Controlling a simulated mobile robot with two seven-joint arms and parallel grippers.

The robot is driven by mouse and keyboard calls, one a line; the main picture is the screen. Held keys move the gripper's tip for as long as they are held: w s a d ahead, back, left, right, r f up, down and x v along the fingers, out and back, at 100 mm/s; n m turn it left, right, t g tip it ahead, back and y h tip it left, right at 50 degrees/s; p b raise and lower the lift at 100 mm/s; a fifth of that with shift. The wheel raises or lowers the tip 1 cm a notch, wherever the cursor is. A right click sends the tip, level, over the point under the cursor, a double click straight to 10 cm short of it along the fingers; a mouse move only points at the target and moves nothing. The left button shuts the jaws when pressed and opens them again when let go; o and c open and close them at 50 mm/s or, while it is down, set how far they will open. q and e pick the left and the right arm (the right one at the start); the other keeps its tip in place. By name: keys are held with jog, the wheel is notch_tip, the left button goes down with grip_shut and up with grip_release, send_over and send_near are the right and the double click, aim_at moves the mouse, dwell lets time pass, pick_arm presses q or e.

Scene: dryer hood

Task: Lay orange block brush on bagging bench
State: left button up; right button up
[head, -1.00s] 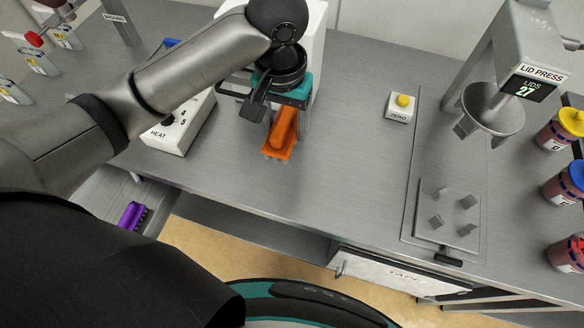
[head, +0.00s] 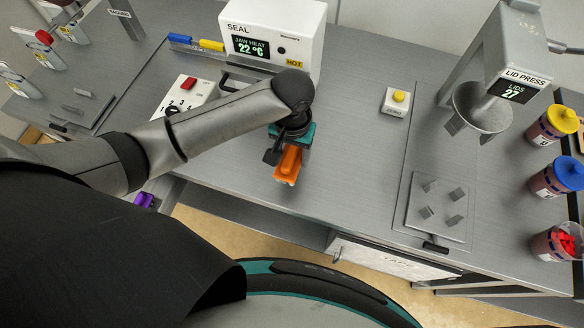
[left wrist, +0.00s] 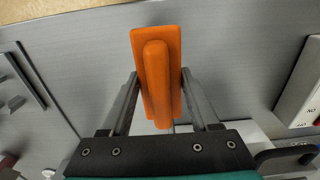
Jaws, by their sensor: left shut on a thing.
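The orange block brush (head: 288,163) is in my left gripper (head: 290,150), over the grey bagging bench (head: 345,150) near its front edge. In the left wrist view the brush (left wrist: 155,70) lies between the two fingers (left wrist: 158,105), which are shut on its sides. Its bristles face away from the wrist camera and are mostly hidden. I cannot tell whether the brush touches the bench top. My right gripper is not in view.
A heat sealer (head: 272,35) with a display stands behind, and a heat control box (head: 185,95) is to the left. A yellow-button box (head: 396,101) and the lid press (head: 500,90) are to the right. A purple brush (head: 145,200) lies lower left.

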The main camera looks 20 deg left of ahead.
aim_at(292, 150)
pick_arm(q)
notch_tip(292, 150, down, 8)
jog(key=shift+r+b, duration=0.2)
jog(key=shift+b, duration=0.3)
jog(key=o, duration=1.4)
jog(key=shift+f, duration=0.15)
jog(key=shift+o, duration=0.2)
notch_tip(292, 150, up, 12)
jog(key=shift+r+p, duration=0.2)
jog(key=shift+p, duration=0.75)
